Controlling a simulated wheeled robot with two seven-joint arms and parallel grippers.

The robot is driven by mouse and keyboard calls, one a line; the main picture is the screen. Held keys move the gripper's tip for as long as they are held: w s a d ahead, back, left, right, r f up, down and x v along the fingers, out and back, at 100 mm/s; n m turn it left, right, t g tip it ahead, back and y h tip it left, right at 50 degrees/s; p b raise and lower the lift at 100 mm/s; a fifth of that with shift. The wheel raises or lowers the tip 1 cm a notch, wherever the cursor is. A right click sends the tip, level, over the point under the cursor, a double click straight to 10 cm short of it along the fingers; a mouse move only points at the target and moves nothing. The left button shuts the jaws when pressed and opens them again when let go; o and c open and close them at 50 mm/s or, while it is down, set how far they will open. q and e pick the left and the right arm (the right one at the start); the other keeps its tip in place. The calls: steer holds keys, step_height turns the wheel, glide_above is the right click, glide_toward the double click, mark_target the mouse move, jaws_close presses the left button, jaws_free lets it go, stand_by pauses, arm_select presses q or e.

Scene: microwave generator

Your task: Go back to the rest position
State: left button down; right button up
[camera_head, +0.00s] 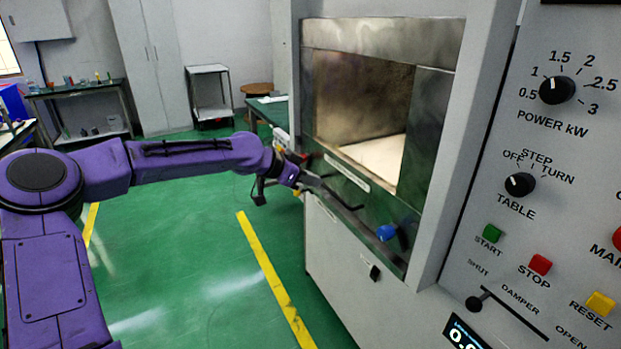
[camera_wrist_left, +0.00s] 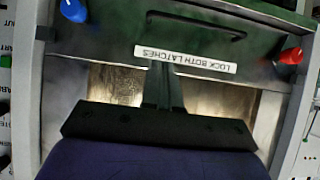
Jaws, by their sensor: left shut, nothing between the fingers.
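My left arm reaches in from the left in the head view. My left gripper (camera_head: 312,182) is at the front of the microwave generator (camera_head: 341,260), by its lower front panel. In the left wrist view the gripper (camera_wrist_left: 163,72) has its fingers together and empty, overlapping the edge of the upside-down "LOCK BOTH LATCHES" label (camera_wrist_left: 190,60). Whether it touches the panel I cannot tell. The black handle (camera_wrist_left: 197,24) lies beyond the fingertips. A blue latch (camera_wrist_left: 73,10) and a red latch (camera_wrist_left: 291,56) flank the panel. The chamber (camera_head: 362,95) stands open with a pale floor. My right gripper is out of view.
The control panel with dials and buttons (camera_head: 540,265) fills the right side. A yellow line (camera_head: 268,272) crosses the clear green floor left of the machine. A bench (camera_head: 80,92), a trolley (camera_head: 208,90) and cabinets (camera_head: 145,60) stand at the back.

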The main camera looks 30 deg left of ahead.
arm_select(q)
steer(key=s+d+f+n+y, duration=0.25)
steer(key=f+n, duration=0.25)
steer(key=f, duration=0.3)
steer(key=s+d+f+n+y, duration=0.2)
steer(key=s+f+n, duration=0.25)
steer(key=f, duration=0.35)
steer(key=s+d+f+n+y, duration=0.2)
steer(key=d+f+n+y, duration=0.1)
steer(key=f+n, duration=0.35)
steer(key=s+f+m+g, duration=0.1)
steer(key=s+f, duration=0.4)
steer(key=s, duration=0.5)
steer(key=s+f+m+g, duration=0.1)
steer(key=s+f+g, duration=0.2)
steer(key=s+f, duration=0.3)
steer(key=s+d+f+m+g+y, duration=0.1)
steer(key=s+f, duration=0.5)
steer(key=s, duration=0.9)
steer(key=shift+f+m+g+p, duration=0.25)
steer(key=shift+m+g+p, duration=0.1)
steer(key=shift+g, duration=0.45)
steer(key=shift+w, duration=0.1)
